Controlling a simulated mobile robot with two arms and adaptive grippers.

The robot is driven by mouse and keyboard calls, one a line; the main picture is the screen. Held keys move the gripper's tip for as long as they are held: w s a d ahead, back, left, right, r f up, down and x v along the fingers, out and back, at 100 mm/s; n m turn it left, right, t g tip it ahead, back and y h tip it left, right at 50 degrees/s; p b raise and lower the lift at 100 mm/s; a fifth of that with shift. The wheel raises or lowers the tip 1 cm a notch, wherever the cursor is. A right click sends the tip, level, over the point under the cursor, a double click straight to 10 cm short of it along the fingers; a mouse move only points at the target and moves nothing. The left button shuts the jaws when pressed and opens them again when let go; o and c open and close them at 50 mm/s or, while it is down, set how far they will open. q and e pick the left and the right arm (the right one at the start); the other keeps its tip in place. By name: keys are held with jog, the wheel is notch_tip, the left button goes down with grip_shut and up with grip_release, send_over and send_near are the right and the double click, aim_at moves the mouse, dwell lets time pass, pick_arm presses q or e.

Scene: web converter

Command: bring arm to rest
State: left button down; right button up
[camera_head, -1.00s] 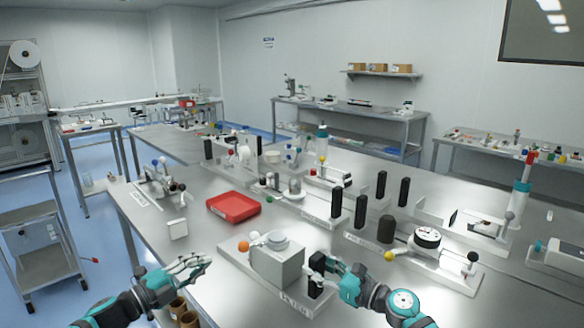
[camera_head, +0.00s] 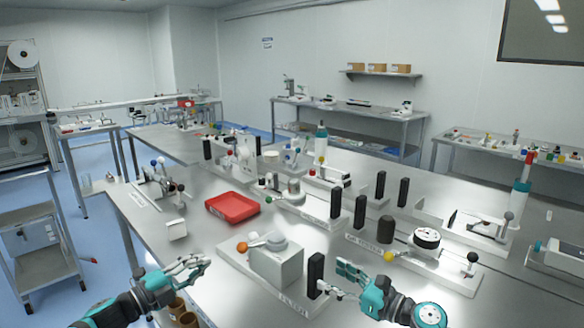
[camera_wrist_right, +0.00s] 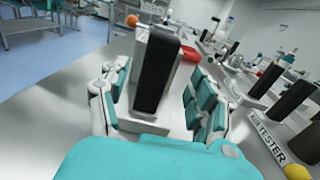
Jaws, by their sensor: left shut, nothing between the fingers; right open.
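My left gripper (camera_head: 186,270) is shut and empty in the head view, at the front left edge of the steel table (camera_head: 205,255). My right gripper (camera_head: 338,279) is open, just right of a black upright block (camera_head: 315,275) on the front fixture. In the right wrist view the open fingers (camera_wrist_right: 158,105) stand on either side of the black block (camera_wrist_right: 158,72), which rises beyond the palm. I cannot tell whether a finger touches it.
The grey box (camera_head: 277,263) with an orange ball knob (camera_head: 242,247) stands left of the black block. A red tray (camera_head: 232,206) lies behind. A gauge fixture (camera_head: 427,238) with yellow and black knobs stands to the right. Bare tabletop lies at front right.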

jog(key=shift+v, duration=1)
